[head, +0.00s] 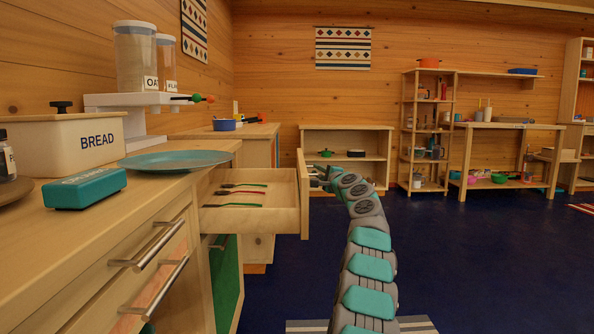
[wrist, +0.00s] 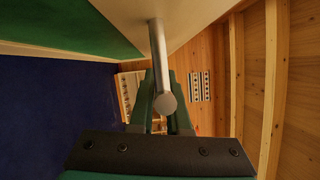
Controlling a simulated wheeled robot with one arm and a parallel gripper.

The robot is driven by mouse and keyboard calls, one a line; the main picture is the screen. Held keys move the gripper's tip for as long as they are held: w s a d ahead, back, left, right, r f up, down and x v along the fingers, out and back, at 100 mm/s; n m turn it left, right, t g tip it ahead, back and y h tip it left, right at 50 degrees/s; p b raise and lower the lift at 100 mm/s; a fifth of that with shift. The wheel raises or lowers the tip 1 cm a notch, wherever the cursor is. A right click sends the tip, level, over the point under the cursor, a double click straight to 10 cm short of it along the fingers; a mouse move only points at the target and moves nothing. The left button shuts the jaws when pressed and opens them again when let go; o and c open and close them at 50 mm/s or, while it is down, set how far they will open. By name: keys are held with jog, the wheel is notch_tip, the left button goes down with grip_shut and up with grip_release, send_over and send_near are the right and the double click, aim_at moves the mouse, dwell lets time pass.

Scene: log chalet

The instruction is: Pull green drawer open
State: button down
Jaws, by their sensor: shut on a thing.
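A pale wood drawer (head: 250,218) stands pulled out from the counter in the head view, with cutlery with green and red handles inside. Its front is seen edge-on, so its face is hidden there. My gripper (head: 319,180) is at the outer side of that front. In the wrist view my gripper (wrist: 166,90) is shut on a round metal bar handle (wrist: 157,50), which runs between the green fingers. The surface behind the handle looks pale, with a green panel (wrist: 65,22) beside it. In the head view a green panel (head: 226,280) is below the drawer.
The counter (head: 70,225) at left bears a teal plate (head: 178,160), a teal box (head: 85,189) and a bread bin (head: 70,138). Other bar handles (head: 150,250) stick out from its nearer front. Dark blue floor (head: 480,260) is open to the right.

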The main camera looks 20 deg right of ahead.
jog(key=shift+s+d+f+p, duration=0.1)
jog(key=shift+s+d+p, duration=0.15)
jog(key=shift+d, duration=0.5)
jog(key=shift+s+d+r+p, duration=0.1)
jog(key=shift+s+d, duration=0.15)
jog(key=shift+d, duration=0.55)
jog(key=shift+s+d+f+p, duration=0.1)
jog(key=shift+s+d+p, duration=0.15)
jog(key=shift+d, duration=0.5)
jog(key=c, duration=0.9)
grip_release()
jog(key=shift+s+d+f+b, duration=0.15)
jog(key=shift+s+b, duration=0.6)
jog(key=shift+s, duration=1.2)
jog(key=shift+s+d+f+b, duration=0.1)
jog(key=shift+s+b, duration=0.65)
jog(key=shift+s, duration=1.15)
